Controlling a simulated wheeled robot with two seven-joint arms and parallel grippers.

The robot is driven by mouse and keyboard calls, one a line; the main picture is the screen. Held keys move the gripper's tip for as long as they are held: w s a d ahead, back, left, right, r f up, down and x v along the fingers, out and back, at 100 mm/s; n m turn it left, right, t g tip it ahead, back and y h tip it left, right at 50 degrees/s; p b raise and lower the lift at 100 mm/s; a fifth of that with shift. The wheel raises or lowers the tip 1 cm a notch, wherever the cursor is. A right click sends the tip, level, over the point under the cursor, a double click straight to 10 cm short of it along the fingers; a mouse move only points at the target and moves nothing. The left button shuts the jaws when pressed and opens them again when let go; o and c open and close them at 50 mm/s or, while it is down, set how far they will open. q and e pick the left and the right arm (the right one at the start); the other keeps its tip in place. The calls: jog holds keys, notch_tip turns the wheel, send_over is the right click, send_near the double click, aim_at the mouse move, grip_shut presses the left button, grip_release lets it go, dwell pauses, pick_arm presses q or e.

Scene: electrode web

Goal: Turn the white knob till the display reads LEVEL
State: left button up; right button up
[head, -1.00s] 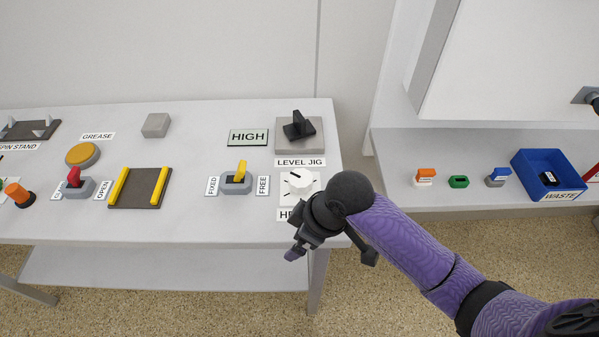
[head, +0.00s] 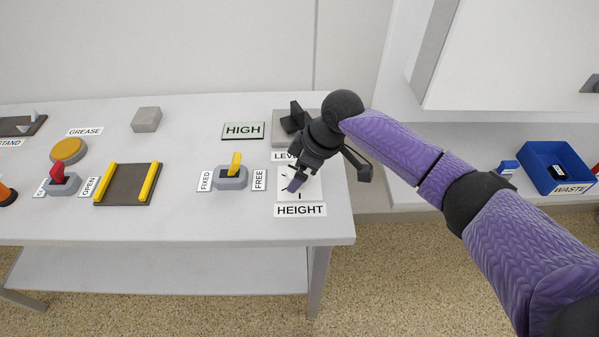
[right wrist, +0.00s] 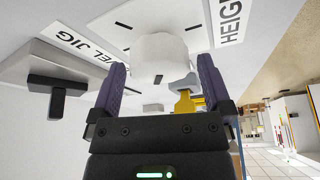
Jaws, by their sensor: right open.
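The white knob (right wrist: 160,58) stands on its white plate, with black tick marks around it, at the table's right end. In the right wrist view it is between the two purple fingers of my right gripper (right wrist: 160,85), with space at its sides. The gripper is open. In the head view my right gripper (head: 328,180) is over the plate (head: 312,194) and hides most of the knob. The HEIGHT label (head: 300,210) lies in front of it. The display (head: 243,130) reads HIGH. My left gripper is not in view.
The level jig (head: 283,120), a grey block with a black piece, is behind the knob, partly hidden by my arm. A yellow lever switch (head: 232,176) marked FIXED and FREE is to its left. A blue waste bin (head: 552,168) stands on the right-hand surface.

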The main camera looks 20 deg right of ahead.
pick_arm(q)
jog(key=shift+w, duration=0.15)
pick_arm(e)
jog(key=c, duration=1.2)
jog(key=shift+o, duration=0.2)
jog(key=shift+r+n+p, duration=0.1)
jog(key=shift+n+p, duration=0.2)
jog(key=shift+n, duration=0.3)
jog(key=shift+w+n+g+y, duration=0.1)
jog(key=shift+n+g+y, duration=0.3)
jog(key=shift+n, duration=0.9)
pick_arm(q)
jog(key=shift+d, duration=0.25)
